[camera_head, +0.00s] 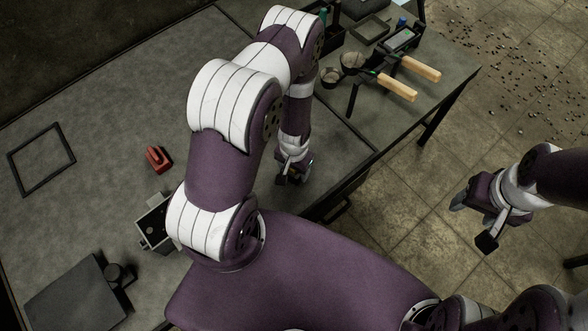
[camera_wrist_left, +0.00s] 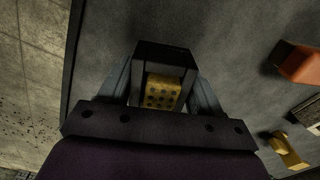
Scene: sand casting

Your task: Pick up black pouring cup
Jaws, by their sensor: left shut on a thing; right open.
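My left gripper (camera_head: 290,174) is over the table near its front edge, right of the red block. In the left wrist view its two grey fingers (camera_wrist_left: 162,88) are shut on a black angular thing that looks like the black pouring cup (camera_wrist_left: 165,55). A yellow block with holes (camera_wrist_left: 162,97) shows between the fingers, within the black outline; I cannot tell how they join. In the head view the held thing is small, dark and mostly hidden by the gripper. My right gripper (camera_head: 473,216) is open and empty, above the floor off the table.
A red block (camera_head: 158,160), a grey metal box (camera_head: 153,226), a dark plate (camera_head: 75,297) and a black frame (camera_head: 12,170) are on the table's left part. Ladles with wooden handles (camera_head: 397,87) stand at the back right. The table (camera_head: 100,90) is clear at the upper left.

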